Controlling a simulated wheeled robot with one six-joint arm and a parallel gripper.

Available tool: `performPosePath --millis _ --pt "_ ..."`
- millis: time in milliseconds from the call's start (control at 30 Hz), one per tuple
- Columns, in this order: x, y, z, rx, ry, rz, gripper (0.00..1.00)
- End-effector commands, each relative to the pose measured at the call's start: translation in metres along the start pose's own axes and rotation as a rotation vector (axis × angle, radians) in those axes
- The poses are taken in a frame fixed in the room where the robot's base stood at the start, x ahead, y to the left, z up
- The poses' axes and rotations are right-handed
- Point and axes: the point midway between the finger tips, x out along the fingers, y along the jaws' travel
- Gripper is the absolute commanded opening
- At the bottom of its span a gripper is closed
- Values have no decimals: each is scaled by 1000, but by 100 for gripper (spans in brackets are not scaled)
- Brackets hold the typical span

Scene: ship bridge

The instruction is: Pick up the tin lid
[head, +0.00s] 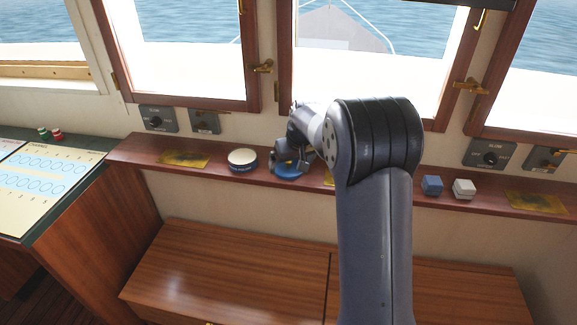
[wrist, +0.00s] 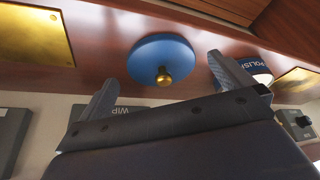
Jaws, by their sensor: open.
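The tin lid is a round blue disc with a small brass knob, lying on the wooden ledge. In the wrist view the lid (wrist: 148,52) lies beyond and between the fingertips, knob towards me. In the head view the lid (head: 288,172) is partly hidden under my gripper (head: 291,160). My gripper is open and empty; in the wrist view its two fingers (wrist: 161,70) stand to either side of the knob, with a gap. I cannot tell whether they touch the lid.
A round polish tin (head: 242,160) stands close left of the lid; it also shows at the right finger in the wrist view (wrist: 262,74). Blue (head: 432,186) and white (head: 464,189) blocks stand further right on the narrow ledge (head: 222,178). Windows rise behind.

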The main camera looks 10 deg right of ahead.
Motion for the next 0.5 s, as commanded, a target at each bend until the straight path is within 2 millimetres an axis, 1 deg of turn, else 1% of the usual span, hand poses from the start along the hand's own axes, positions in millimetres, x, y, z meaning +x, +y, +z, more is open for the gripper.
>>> performPosePath --millis 33,100,200,400,433,500 --pt "7 0 0 0 -2 -1 100" --pt "14 0 0 0 -1 0 100" --pt "20 0 0 0 1 0 100" --pt "21 0 0 0 1 0 100" --pt "21 0 0 0 1 0 99" --pt "20 0 0 0 1 0 93"
